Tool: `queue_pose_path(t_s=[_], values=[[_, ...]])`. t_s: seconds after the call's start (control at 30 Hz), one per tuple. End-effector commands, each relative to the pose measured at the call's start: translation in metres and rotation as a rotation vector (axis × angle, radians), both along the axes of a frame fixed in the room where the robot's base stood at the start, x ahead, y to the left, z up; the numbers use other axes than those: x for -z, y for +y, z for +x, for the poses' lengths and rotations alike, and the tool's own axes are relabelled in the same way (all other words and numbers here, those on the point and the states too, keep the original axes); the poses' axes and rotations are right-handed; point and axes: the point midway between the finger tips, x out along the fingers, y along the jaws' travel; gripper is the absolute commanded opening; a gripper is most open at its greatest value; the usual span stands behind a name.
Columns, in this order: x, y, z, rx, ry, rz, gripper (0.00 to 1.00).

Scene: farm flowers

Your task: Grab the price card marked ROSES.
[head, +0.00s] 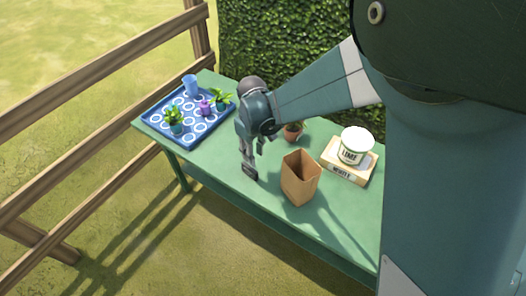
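I see no price card that I can read as ROSES in the head view. A pale box (330,159) on the right of the table carries a small dark label (342,173), which seems to read "WHITE". My gripper (250,170) points down over the front middle of the table, left of a brown paper bag (299,184). Its fingers are seen edge-on, so I cannot tell whether they are open or shut. No held thing can be made out. My arm hides part of the table behind it.
A tub marked LIME (355,146) stands on the pale box. A terracotta pot (293,132) stands behind the bag. A blue tray (158,123) at the left holds green plants, a blue cup (190,84) and a purple item (206,107). A hedge (285,45) borders the back.

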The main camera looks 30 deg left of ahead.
Motion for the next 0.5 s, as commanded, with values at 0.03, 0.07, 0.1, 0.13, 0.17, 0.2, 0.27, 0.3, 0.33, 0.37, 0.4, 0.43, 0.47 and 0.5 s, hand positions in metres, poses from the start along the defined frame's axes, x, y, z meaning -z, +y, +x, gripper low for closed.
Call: queue_pose_path(t_s=[0.03, 0.07, 0.1, 0.13, 0.17, 0.2, 0.27, 0.3, 0.33, 0.37, 0.4, 0.43, 0.47, 0.5], values=[[0.007, 0.007, -0.004, -0.013, 0.003, -0.004, 0.27], [0.010, 0.009, -0.006, -0.019, 0.004, -0.006, 0.27], [0.013, 0.012, -0.008, -0.025, 0.006, -0.008, 0.27], [0.015, 0.013, -0.009, -0.029, 0.006, -0.009, 0.27], [0.016, 0.014, -0.010, -0.033, 0.008, -0.011, 0.27], [0.017, 0.016, -0.011, -0.036, 0.009, -0.012, 0.27], [0.018, 0.016, -0.012, -0.038, 0.009, -0.013, 0.27], [0.018, 0.017, -0.012, -0.039, 0.010, -0.014, 0.27], [0.018, 0.016, -0.012, -0.039, 0.010, -0.014, 0.27], [0.018, 0.016, -0.012, -0.039, 0.010, -0.014, 0.27], [0.018, 0.016, -0.012, -0.039, 0.010, -0.014, 0.27], [0.018, 0.016, -0.012, -0.038, 0.010, -0.013, 0.27], [0.018, 0.016, -0.012, -0.038, 0.010, -0.013, 0.27], [0.018, 0.016, -0.012, -0.038, 0.009, -0.013, 0.27]])
